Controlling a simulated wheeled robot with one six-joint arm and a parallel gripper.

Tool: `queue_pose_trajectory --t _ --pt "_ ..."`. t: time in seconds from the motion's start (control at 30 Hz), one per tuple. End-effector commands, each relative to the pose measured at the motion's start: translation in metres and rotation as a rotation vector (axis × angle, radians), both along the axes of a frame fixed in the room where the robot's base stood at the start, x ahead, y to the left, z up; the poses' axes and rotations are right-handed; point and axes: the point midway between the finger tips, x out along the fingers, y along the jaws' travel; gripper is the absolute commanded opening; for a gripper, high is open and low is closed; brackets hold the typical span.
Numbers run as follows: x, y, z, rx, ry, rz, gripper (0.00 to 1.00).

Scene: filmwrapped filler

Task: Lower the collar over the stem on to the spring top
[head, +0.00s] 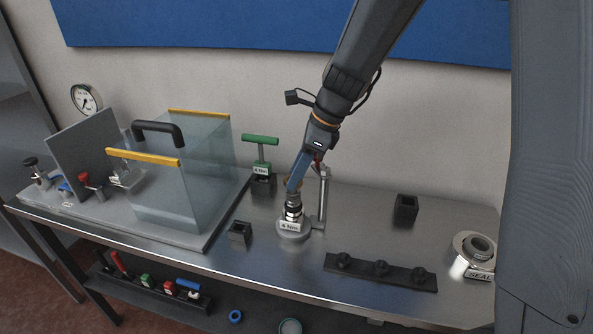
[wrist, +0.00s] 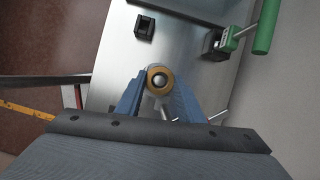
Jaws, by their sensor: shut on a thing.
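My gripper (head: 294,190) has blue fingers and points down over the stand (head: 306,233) near the middle of the bench. In the wrist view, my gripper (wrist: 159,88) is shut on the brass-coloured collar (wrist: 149,75). The round grey end of the stem (wrist: 159,81) shows inside the ring, roughly centred. In the head view, a light metal part and a dark banded part, perhaps the spring (head: 293,212), stand below the fingertips, above a "4 Nm" label. The fingers hide much of the collar there. I cannot tell whether it touches the spring top.
A thin upright post (head: 323,200) rises close to the right of my fingers. A green T-handle tool (head: 261,143) stands behind left. A clear box with yellow edges (head: 165,190) is at left. A black rack (head: 380,271) lies front right, and a "SEAL" ring holder (head: 473,248) beyond it.

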Motion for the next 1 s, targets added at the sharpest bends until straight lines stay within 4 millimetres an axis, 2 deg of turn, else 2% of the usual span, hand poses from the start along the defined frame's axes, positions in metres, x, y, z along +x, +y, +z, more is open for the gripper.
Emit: queue_pose_trajectory --t 0.7,0.73,0.8,0.83,1.0 --pt "0.000 0.000 -0.017 0.000 0.001 0.000 0.10" --pt "0.000 0.000 -0.016 0.000 0.001 0.000 0.39" --pt "0.000 0.000 -0.016 0.000 0.000 0.000 0.51" --pt "0.000 0.000 -0.016 0.000 0.000 0.000 0.56" --pt "0.000 0.000 -0.016 0.000 0.000 0.000 0.56"
